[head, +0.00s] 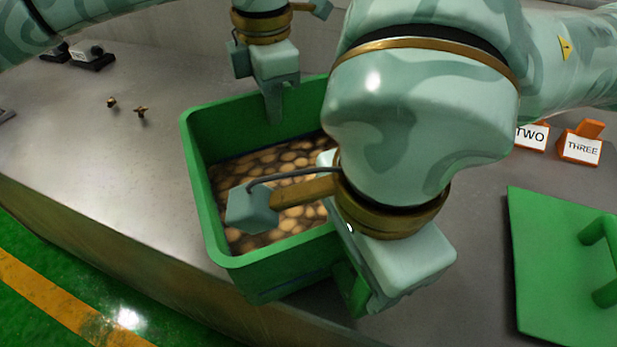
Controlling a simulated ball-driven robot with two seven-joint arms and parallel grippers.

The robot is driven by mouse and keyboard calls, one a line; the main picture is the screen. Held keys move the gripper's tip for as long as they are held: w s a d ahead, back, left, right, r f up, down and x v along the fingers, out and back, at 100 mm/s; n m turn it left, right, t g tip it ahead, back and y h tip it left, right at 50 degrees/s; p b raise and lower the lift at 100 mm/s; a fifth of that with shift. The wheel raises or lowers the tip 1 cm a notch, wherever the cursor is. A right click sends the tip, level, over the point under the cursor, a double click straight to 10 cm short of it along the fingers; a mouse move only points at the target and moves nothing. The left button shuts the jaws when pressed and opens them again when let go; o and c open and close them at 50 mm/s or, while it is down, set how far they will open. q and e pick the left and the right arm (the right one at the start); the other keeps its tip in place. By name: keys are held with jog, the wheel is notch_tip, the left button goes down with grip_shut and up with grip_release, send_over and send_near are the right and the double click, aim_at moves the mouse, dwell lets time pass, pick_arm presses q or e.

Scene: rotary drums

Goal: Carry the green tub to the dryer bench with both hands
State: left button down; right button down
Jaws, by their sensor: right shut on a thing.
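The green tub (215,225) stands on the grey bench near its front edge, with many round brown and tan pieces (275,165) inside. My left gripper (277,105) is at the tub's far wall, with a finger reaching down in front of the inner side. Its other finger is hidden, so its opening cannot be told. My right gripper (362,285) is shut on the tub at its near right side. My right arm hides the tub's right wall and much of the grip.
A green lid-like panel with a handle (545,230) lies at the right. Orange signs marked TWO (531,137) and THREE (579,148) stand behind it. Small brass parts (141,111) and dark fittings (92,58) are at the left. The bench left of the tub is mostly clear.

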pick_arm(q)
jog(key=shift+w+f, duration=0.15)
jog(key=shift+f, duration=0.5)
pick_arm(e)
jog(key=shift+w+f, duration=0.1)
jog(key=shift+f, duration=0.5)
pick_arm(q)
jog(key=c, duration=1.9)
grip_release()
jog(key=shift+f+b, duration=0.1)
jog(key=shift+b, duration=0.2)
jog(key=shift+c, duration=0.2)
pick_arm(e)
jog(key=c, duration=0.6)
grip_release()
pick_arm(q)
jog(key=o, duration=0.3)
pick_arm(e)
jog(key=shift+o, duration=1.4)
pick_arm(q)
jog(key=shift+s+r, duration=0.2)
pick_arm(e)
jog(key=shift+r, duration=0.1)
